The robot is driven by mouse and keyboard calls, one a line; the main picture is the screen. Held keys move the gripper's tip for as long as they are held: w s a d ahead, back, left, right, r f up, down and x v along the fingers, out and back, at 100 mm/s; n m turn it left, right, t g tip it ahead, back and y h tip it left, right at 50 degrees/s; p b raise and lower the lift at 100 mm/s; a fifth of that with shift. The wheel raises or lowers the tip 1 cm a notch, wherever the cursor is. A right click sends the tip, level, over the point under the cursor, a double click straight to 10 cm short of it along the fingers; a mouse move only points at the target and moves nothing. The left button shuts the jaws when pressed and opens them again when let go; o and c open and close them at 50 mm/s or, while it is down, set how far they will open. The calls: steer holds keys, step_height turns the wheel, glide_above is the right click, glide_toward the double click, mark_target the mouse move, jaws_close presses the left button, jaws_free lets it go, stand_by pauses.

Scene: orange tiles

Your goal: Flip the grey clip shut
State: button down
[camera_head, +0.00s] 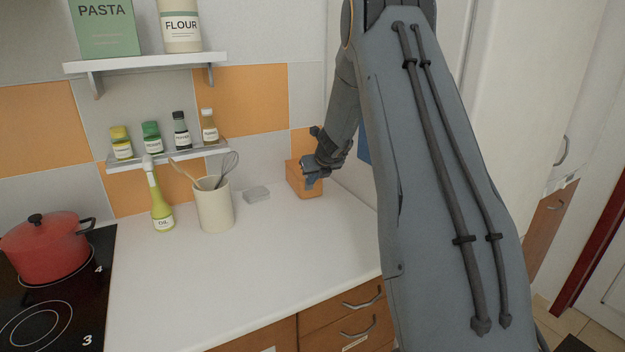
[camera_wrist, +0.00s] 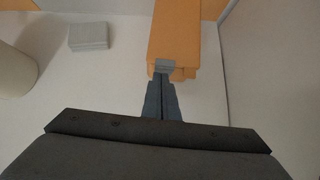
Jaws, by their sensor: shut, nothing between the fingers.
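An orange box (camera_head: 300,185) stands on the white counter near the wall; it also shows in the wrist view (camera_wrist: 174,35). A small grey clip (camera_wrist: 164,65) sits at the near end of the box in the wrist view. My gripper (camera_wrist: 161,78) is shut, with its two fingers together and nothing between them. Its tips are right at the near edge of the clip; I cannot tell whether they touch it. In the head view my gripper (camera_head: 312,182) is at the front of the box and hides the clip. The clip's lid position is too small to make out.
A flat grey block (camera_head: 256,194) lies left of the box. A cream utensil crock (camera_head: 215,212) and an oil bottle (camera_head: 162,205) stand farther left, near a red pot (camera_head: 45,247) on the hob. The front of the counter (camera_head: 270,275) is clear.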

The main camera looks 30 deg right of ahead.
steer(key=shift+r, duration=0.15)
steer(key=shift+r+p, duration=0.55)
steer(key=shift+p, duration=0.3)
steer(key=shift+r, duration=0.15)
steer(key=shift+s, duration=0.15)
step_height(320, 180, up, 9)
steer(key=s, duration=0.1)
steer(key=shift+s+r, duration=0.15)
stand_by(0.4)
stand_by(0.3)
